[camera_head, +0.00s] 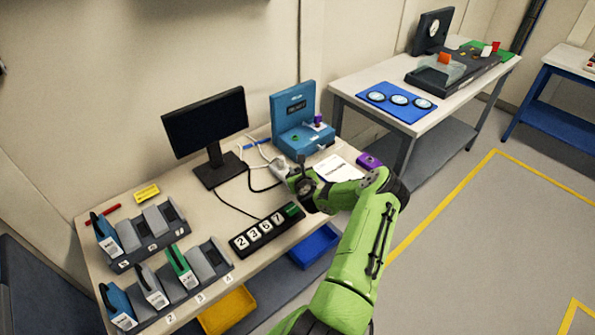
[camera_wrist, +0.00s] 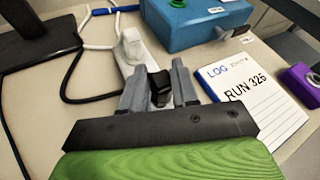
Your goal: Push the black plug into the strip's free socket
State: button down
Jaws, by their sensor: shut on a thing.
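The black plug (camera_wrist: 160,88) is between the two grey fingers of my gripper (camera_wrist: 159,90) in the wrist view, and the gripper is shut on it. The white power strip (camera_wrist: 130,52) lies just beyond the fingertips, running away from me; it also shows in the head view (camera_head: 281,167). My gripper (camera_head: 297,179) is at the strip's near end there. The plug's tip and the strip's free socket are hidden by the fingers, so I cannot tell whether plug and strip touch.
A black cable (camera_wrist: 68,83) and white cables (camera_wrist: 88,28) lie left of the strip. The blue instrument (camera_head: 303,138) stands behind. A log sheet (camera_head: 338,168) lies to the right, with a purple device (camera_head: 368,161) beyond. The monitor (camera_head: 207,122) stands left.

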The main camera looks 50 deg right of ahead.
jog(key=shift+f+b, duration=0.35)
jog(key=shift+f, duration=0.2)
jog(key=c, duration=0.8)
grip_release()
jog(key=b+v, duration=0.2)
jog(key=v, duration=1.3)
jog(key=shift+s+a+r, duration=0.15)
jog(key=shift+s+a, duration=0.1)
